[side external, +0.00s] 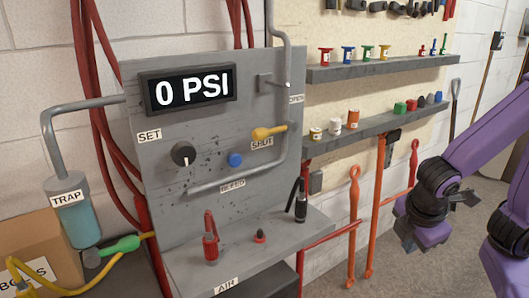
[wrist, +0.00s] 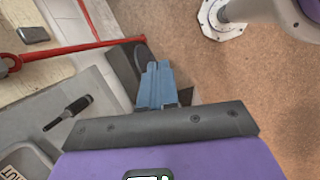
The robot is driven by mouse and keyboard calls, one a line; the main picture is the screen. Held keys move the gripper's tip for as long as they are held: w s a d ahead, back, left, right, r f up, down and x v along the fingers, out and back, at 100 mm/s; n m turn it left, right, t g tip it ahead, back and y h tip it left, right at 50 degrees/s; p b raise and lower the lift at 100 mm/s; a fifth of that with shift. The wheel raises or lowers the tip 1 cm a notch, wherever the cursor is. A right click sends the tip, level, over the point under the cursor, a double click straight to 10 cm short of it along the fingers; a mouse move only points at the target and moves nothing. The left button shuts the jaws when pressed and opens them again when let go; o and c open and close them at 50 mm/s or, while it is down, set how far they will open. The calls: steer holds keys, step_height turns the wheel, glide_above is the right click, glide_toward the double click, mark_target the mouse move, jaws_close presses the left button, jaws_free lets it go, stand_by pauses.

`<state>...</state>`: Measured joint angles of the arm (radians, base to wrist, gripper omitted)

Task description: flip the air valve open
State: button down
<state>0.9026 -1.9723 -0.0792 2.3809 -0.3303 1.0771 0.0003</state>
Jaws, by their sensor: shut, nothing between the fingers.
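The air valve's yellow lever (side external: 268,132) is on the grey panel (side external: 215,110) in the side external view. It lies nearly level, its rounded knob at the left and its thin end by the grey pipe. A SHUT label (side external: 262,143) is just below it, and a partly hidden OPEN label (side external: 296,99) is higher up at the panel's right edge. My gripper (wrist: 157,72) is shut and empty in the wrist view. In the side external view it is at the right, well apart from the lever and lower. The lever is not in the wrist view.
The gauge (side external: 188,87) reads 0 PSI. A black knob (side external: 183,154) and blue button (side external: 235,160) are left of the lever. A black upright tool (side external: 300,205) and red tool (side external: 211,240) stand on the ledge. Shelves (side external: 375,69) and orange rods (side external: 353,225) lie between panel and arm.

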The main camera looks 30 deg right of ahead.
mark_target(272, 131)
steer(key=w+r+n+t+h, duration=0.3)
steer(key=w+n+t+h, duration=0.45)
steer(key=w, duration=1.05)
steer(key=w+a+f+n+t+y, duration=0.2)
steer(key=w+a+n+t+y, duration=0.1)
steer(key=a+t, duration=0.4)
steer(key=w+a+f+n+t+y, duration=0.2)
steer(key=w+a+n+t+y, duration=0.2)
steer(key=a+n+t+y, duration=0.1)
steer(key=a+n+t, duration=0.1)
steer(key=n+t, duration=0.1)
steer(key=t, duration=0.1)
steer(key=shift+w+a, duration=0.25)
steer(key=shift+a, duration=0.1)
steer(key=s+r+x, duration=0.1)
steer(key=r+x, duration=0.1)
steer(key=x, duration=1)
steer(key=shift+d+r, duration=0.2)
steer(key=shift+r, duration=0.15)
